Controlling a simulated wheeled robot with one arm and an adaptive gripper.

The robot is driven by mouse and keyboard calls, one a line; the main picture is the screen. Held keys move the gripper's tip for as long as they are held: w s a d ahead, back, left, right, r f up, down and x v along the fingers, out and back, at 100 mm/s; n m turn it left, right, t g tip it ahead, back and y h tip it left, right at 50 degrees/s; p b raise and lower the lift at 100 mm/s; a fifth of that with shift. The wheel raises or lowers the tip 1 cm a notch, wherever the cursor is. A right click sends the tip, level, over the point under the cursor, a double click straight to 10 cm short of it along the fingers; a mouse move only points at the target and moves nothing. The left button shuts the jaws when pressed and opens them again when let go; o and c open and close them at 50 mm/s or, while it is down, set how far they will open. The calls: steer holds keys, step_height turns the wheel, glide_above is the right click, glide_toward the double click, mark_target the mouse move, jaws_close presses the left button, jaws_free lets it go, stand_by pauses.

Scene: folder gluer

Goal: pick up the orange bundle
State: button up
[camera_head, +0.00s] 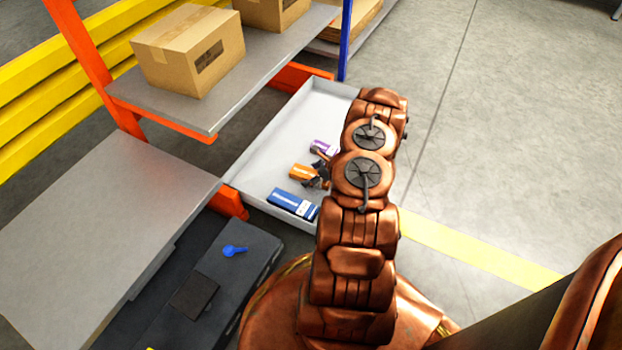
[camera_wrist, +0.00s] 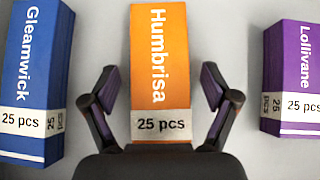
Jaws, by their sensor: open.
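The orange bundle (camera_wrist: 158,52), marked "Humbrisa" with a "25 pcs" band, lies flat in the middle of the wrist view. In the head view the orange bundle (camera_head: 303,172) lies in the white tray, its right end partly hidden by my gripper and arm. My gripper (camera_wrist: 160,92) is open, with one finger on each side of the bundle's near part. Gaps show between the fingers and the bundle, so it is not gripped. In the head view my gripper (camera_head: 322,170) is at the bundle's right end, mostly hidden by my arm.
A blue bundle (camera_wrist: 30,75) lies to the left and a purple bundle (camera_wrist: 290,70) to the right in the wrist view. The white tray (camera_head: 262,160) has raised walls. A grey shelf with a cardboard box (camera_head: 180,58) stands beside it. A dark case (camera_head: 215,290) lies below the tray.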

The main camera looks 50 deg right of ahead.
steer(key=c, duration=1.3)
steer(key=shift+r, duration=0.1)
